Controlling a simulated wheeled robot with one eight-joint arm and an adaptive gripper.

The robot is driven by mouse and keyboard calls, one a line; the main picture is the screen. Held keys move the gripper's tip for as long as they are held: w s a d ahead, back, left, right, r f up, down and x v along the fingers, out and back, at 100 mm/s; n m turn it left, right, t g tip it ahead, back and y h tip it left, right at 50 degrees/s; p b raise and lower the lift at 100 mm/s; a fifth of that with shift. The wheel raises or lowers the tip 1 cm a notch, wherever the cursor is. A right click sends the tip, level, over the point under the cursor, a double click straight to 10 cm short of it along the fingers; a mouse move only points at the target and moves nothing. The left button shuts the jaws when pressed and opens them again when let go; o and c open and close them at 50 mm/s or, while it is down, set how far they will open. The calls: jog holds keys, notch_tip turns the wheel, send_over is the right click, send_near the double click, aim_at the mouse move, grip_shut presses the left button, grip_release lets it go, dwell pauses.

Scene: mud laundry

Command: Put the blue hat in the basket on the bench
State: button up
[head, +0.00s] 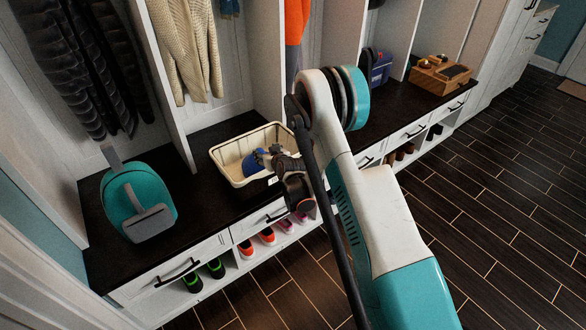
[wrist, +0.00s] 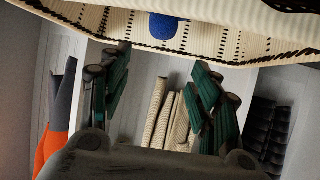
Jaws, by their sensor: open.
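The cream basket (head: 222,153) with a dark-edged rim stands on the dark bench (head: 208,140). The blue hat (head: 254,162) shows inside it, partly hidden by my gripper (head: 272,158) in the head view. My gripper is over the basket's right part. In the wrist view, my gripper (wrist: 160,85) has its two fingers spread wide, with nothing between them. The basket (wrist: 100,20) spans the top of that view, and the blue hat (wrist: 168,27) lies in it, apart from the fingers.
A teal dustpan-like item (head: 130,205) stands on the bench at left. A blue box (head: 380,68) and a wooden caddy (head: 440,75) stand farther right. Clothes hang in the cubbies above, and several shoes sit below. The tiled floor at right is clear.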

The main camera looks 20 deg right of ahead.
jog(key=s+r+g, duration=0.1)
jog(key=s+r, duration=0.2)
jog(key=r, duration=0.6)
jog(key=s+r+g, duration=0.1)
jog(key=s+r, duration=0.2)
jog(key=r, duration=0.6)
jog(key=w+a+r+v, duration=0.1)
jog(key=a+r+v, duration=0.1)
jog(key=v, duration=1.3)
jog(key=s+r+g, duration=0.1)
jog(key=s+g, duration=0.1)
jog(key=s, duration=1.3)
jog(key=s+d+r+m+g+h, duration=0.1)
jog(key=s, duration=1.5)
jog(key=shift+d+r+g, duration=0.3)
jog(key=shift+r+g, duration=0.05)
jog(key=shift+g, duration=0.05)
